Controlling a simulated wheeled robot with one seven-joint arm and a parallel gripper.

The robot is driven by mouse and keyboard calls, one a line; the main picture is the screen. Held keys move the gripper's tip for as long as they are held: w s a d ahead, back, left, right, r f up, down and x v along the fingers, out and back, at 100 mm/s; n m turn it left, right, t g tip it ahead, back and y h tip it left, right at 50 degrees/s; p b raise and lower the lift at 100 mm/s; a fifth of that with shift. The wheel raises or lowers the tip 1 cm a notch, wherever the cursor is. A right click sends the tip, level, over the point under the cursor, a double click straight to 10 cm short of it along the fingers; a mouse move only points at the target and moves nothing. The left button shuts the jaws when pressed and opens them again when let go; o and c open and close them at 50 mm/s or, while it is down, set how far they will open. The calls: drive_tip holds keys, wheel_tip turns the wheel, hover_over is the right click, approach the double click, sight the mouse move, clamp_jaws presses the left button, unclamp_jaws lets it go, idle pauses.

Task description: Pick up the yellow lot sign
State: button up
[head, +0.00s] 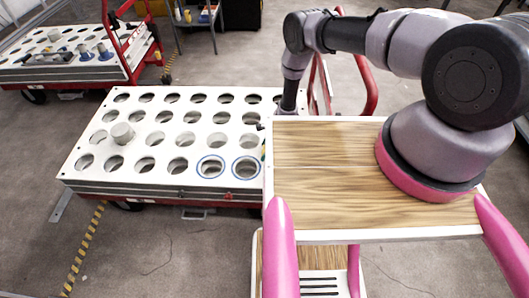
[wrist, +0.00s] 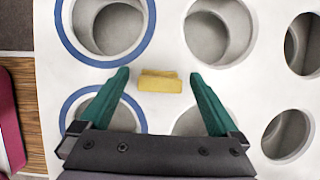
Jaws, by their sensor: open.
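The yellow lot sign (wrist: 160,83) is a small folded yellow piece in the wrist view. It appears on the white top between the holes. My gripper (wrist: 159,75) has two green fingers spread wide, one on each side of the sign. A clear gap shows between the sign and each finger, and nothing is held. Whether the fingertips are level with the sign or above it I cannot tell. In the head view the sign cannot be made out, and my gripper is largely hidden behind the wood-topped board.
The white cart top (head: 148,97) has rows of round holes, two ringed in blue (head: 210,166). The wood-topped board (head: 322,150) blocks the near right. Another cart (head: 70,68) stands at the back left. Floor is open in front.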

drive_tip(key=c, duration=1.4)
